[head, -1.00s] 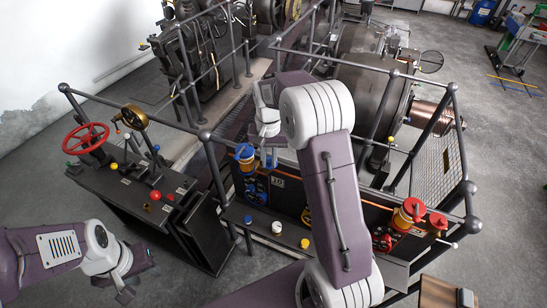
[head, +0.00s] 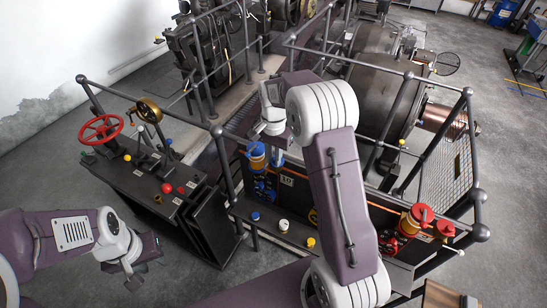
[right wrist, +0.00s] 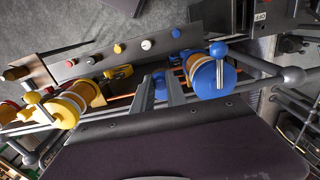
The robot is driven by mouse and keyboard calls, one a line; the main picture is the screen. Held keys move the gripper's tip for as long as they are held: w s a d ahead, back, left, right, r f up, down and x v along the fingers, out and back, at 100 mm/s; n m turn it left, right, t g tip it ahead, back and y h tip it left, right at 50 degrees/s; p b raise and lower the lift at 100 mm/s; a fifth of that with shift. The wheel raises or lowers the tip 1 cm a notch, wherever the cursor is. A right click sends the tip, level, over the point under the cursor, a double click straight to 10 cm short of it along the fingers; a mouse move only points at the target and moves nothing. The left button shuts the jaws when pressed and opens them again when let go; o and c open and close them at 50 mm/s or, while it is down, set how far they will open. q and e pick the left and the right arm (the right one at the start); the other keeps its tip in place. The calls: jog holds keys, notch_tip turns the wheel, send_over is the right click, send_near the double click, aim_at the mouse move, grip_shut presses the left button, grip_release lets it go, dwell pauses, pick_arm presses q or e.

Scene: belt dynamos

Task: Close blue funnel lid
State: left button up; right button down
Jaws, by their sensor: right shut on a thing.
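The blue funnel (head: 257,160) has an amber body and blue top and stands at the left end of the dark panel. In the right wrist view its blue round lid (right wrist: 207,78) faces me, with a lever ending in a blue ball (right wrist: 218,49). My right gripper (head: 277,157) points down just right of the funnel. It also shows in the right wrist view (right wrist: 160,84), shut, with a blue part between the fingers; I cannot tell whether this belongs to the lid. My left gripper (head: 132,279) hangs at the lower left, away from the funnel; its jaws are unclear.
A yellow funnel (right wrist: 66,108) and a red-lidded funnel (head: 415,217) stand along the same panel. Dark rails (head: 330,52) enclose the machine. A console with a red handwheel (head: 101,129) stands left. Small knobs (head: 283,225) line the front ledge.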

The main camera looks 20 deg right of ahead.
jog(key=shift+w, duration=0.15)
jog(key=c, duration=1.6)
grip_release()
jog(key=shift+o, duration=1.3)
jog(key=shift+d, duration=0.15)
jog(key=shift+w+d+f, duration=0.1)
jog(key=shift+w+f, duration=0.05)
notch_tip(320, 180, up, 9)
jog(key=shift+r+b, duration=0.1)
jog(key=shift+b, duration=0.55)
